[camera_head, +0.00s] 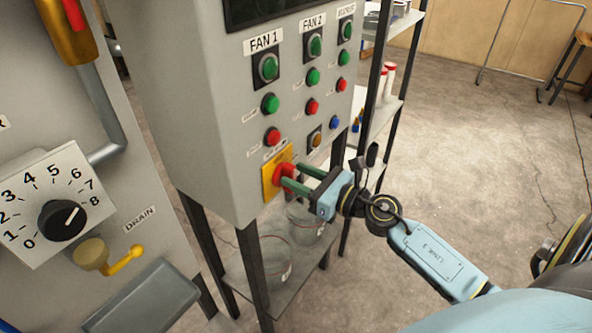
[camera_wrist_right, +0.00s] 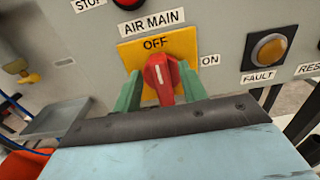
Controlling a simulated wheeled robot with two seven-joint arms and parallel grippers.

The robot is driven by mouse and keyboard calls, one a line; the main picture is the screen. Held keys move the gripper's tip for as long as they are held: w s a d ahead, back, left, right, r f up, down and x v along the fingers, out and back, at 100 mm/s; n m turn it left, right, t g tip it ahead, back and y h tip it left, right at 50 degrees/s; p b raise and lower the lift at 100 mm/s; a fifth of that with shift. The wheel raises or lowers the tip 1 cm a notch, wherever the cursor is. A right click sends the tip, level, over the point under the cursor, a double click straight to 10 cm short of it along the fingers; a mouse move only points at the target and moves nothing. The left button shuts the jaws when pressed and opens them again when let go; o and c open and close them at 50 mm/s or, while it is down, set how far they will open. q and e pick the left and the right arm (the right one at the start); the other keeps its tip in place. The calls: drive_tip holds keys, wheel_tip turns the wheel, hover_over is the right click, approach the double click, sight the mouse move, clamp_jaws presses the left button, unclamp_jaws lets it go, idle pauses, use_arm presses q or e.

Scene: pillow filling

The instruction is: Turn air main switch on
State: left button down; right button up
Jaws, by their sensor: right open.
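The air main switch is a red rotary knob (camera_head: 283,172) on a yellow plate (camera_head: 268,178) at the lower front of the grey control box (camera_head: 200,100). In the right wrist view the red knob (camera_wrist_right: 161,75) has a white mark that stands nearly upright, toward the OFF label on the yellow plate (camera_wrist_right: 183,45). The ON label (camera_wrist_right: 210,60) is to its right. My right gripper (camera_head: 298,179) is open, with its green fingers on either side of the knob. Whether they touch it I cannot tell. My left gripper is not in view.
Green and red buttons (camera_head: 270,103) sit above the switch. The fault button (camera_wrist_right: 269,50) is to its right. A numbered dial (camera_head: 62,220) and a yellow drain valve (camera_head: 124,260) are at the left. A metal shelf (camera_head: 285,262) stands below; open floor (camera_head: 460,130) lies at the right.

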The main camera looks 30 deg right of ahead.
drive_tip(key=shift+w+a, duration=0.25)
drive_tip(key=shift+w, duration=0.3)
clamp_jaws()
